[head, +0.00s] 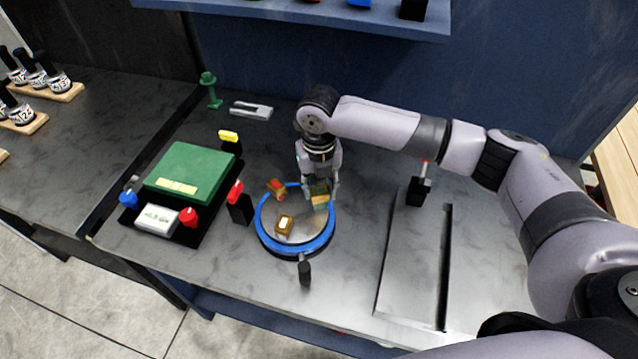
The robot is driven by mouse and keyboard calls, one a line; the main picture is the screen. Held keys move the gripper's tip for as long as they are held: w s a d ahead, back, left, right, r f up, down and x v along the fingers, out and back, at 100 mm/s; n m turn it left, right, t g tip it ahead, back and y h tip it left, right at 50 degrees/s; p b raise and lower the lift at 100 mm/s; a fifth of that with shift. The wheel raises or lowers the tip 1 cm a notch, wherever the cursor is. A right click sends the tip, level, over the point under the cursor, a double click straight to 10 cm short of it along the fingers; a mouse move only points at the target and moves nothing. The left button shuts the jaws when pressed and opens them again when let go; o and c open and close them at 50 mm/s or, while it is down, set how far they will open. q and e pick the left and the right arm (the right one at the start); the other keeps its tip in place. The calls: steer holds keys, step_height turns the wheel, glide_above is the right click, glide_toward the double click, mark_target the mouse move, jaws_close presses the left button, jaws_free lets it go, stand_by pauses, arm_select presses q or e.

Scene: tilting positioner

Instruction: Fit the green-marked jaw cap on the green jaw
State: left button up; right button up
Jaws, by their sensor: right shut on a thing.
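The tilting positioner's round plate (303,238) has a blue rim and stands on the bench. A brass-coloured block with a white mark (284,226) sits at its front, and a red-marked one (276,188) at its back left. My right gripper (321,194) reaches down over the plate's back right side. It is shut on the green-marked jaw cap (319,189), a small green and brass-coloured piece between its fingers. The green jaw is hard to make out under the cap, and I cannot tell whether the two touch. My left gripper is out of view.
A green box (190,170) stands on a black base at left, with red, blue and yellow knobs around it. A black handle (305,272) sticks out at the plate's front. A slotted metal panel (415,255) lies right. A blue shelf (300,12) overhangs the back.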

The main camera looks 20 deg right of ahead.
steer(key=shift+f, duration=0.9)
steer(key=o, duration=1.3)
steer(key=o, duration=0.5)
steer(key=shift+r, duration=0.15)
step_height(320, 180, up, 7)
steer(key=p, duration=0.7)
